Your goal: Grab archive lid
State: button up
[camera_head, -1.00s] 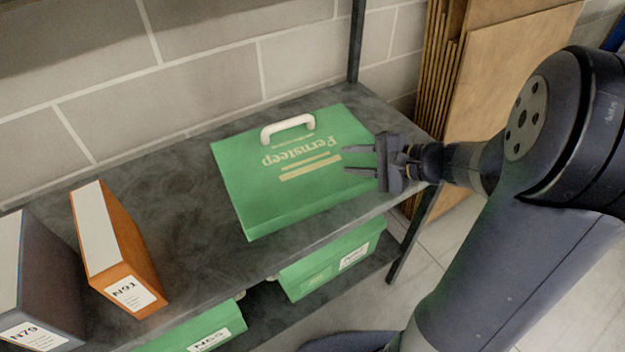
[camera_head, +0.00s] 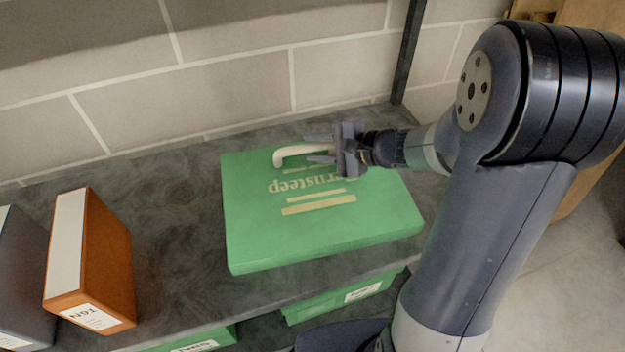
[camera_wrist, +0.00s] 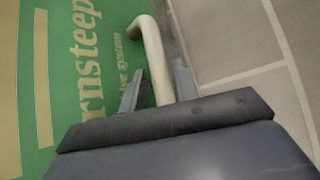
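The green archive lid (camera_head: 320,220) lies on the dark shelf top, with printed lettering and a white handle (camera_head: 292,153) near its back edge. My gripper (camera_head: 318,148) is at the right end of the handle. In the wrist view the handle (camera_wrist: 154,52) runs between the two fingers of my gripper (camera_wrist: 158,82), with a finger on each side. The fingers are apart, and a gap shows between the handle and at least the left finger. The right part of the handle is hidden behind my gripper in the head view.
An orange binder (camera_head: 105,265) and a grey binder (camera_head: 22,280) stand at the left of the shelf (camera_head: 175,215). Green boxes (camera_head: 345,297) sit on the level below. A dark upright post (camera_head: 408,50) and a block wall (camera_head: 240,80) are behind.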

grip_shut()
